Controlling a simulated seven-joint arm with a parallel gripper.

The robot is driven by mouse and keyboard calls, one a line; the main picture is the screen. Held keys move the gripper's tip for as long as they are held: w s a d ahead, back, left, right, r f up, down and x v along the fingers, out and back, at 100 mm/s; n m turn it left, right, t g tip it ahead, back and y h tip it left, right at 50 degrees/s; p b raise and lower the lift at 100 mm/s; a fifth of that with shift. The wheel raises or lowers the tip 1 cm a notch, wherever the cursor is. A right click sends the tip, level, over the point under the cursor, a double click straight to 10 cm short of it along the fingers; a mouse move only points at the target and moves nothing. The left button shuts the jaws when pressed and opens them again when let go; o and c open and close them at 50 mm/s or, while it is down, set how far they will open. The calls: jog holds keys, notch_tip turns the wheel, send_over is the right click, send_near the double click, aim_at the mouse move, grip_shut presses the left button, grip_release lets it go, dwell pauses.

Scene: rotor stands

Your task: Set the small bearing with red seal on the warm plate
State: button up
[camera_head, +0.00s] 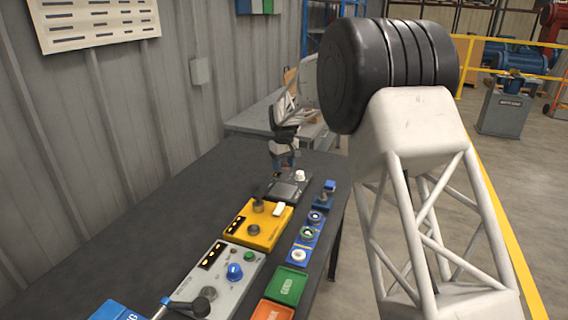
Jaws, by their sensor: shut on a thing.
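My gripper (284,160) is at the far part of the dark bench, pointing down. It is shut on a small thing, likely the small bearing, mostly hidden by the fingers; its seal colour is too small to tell. Just below is a dark grey unit (272,191) with a dark square top and a white knob; it looks like the warm plate, but I cannot read a label. The gripper looks above the unit's far side; I cannot tell whether the held thing touches it. A blue rack (292,267) at right holds bearings with blue, green and white centres.
A yellow box (240,238) with a dark post stands nearer, then a grey control box (222,280) with a blue knob. Green (288,287) and orange (272,311) trays lie at the front right. A small blue fixture (328,188) stands beside the dark unit.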

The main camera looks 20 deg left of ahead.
send_over(284, 190)
jog(key=shift+f, duration=2.1)
jog(key=shift+s+f, duration=0.1)
jog(key=shift+f, duration=2.35)
dwell(2.9)
jog(key=o, duration=1.1)
